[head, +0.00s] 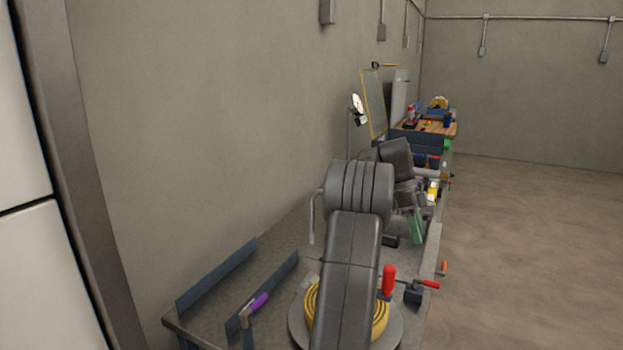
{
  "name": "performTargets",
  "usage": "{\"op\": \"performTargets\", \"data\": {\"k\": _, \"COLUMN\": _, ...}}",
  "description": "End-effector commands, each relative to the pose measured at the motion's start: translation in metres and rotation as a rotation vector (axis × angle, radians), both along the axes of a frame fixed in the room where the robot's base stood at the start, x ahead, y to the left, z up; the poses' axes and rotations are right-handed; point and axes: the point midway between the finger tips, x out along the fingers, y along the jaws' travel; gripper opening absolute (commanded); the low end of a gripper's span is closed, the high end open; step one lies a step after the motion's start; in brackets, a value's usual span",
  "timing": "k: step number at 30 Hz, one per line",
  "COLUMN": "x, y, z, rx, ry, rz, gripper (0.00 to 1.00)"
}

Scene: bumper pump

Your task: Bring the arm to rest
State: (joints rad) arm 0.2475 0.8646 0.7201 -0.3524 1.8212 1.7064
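My dark grey arm rises from the bottom of the head view and reaches forward over a long grey workbench (290,245). Its thick ribbed joint stands in the middle of the picture. Blocky dark parts at the arm's far end, around my gripper (412,205), show just beyond that joint. The fingers are small and partly hidden by the arm, so I cannot tell whether they are open or shut, or whether they hold anything. A green piece (416,229) shows close by these parts; I cannot tell whether it touches them.
A yellow ringed thing on a round plate (298,325) lies partly behind my arm. Beside it is a red-handled clamp (388,280). Dark upright rails (217,275) and a purple-handled tool (258,303) are at left. Crowded items fill the bench's far end. The floor (530,250) at right is clear.

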Motion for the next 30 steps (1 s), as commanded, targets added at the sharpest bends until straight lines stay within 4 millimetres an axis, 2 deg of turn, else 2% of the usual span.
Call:
{"op": "performTargets", "data": {"k": 19, "x": -0.043, "y": -0.033, "z": -0.114, "rx": 0.001, "ry": 0.003, "rz": -0.001, "gripper": 0.37}}
{"op": "performTargets", "data": {"k": 24, "x": -0.037, "y": -0.032, "z": -0.112, "rx": -0.001, "ry": -0.002, "rz": 0.164, "gripper": 0.37}}
{"op": "performTargets", "data": {"k": 30, "x": -0.033, "y": -0.033, "z": -0.111, "rx": -0.001, "ry": -0.002, "rz": 0.276, "gripper": 0.37}}
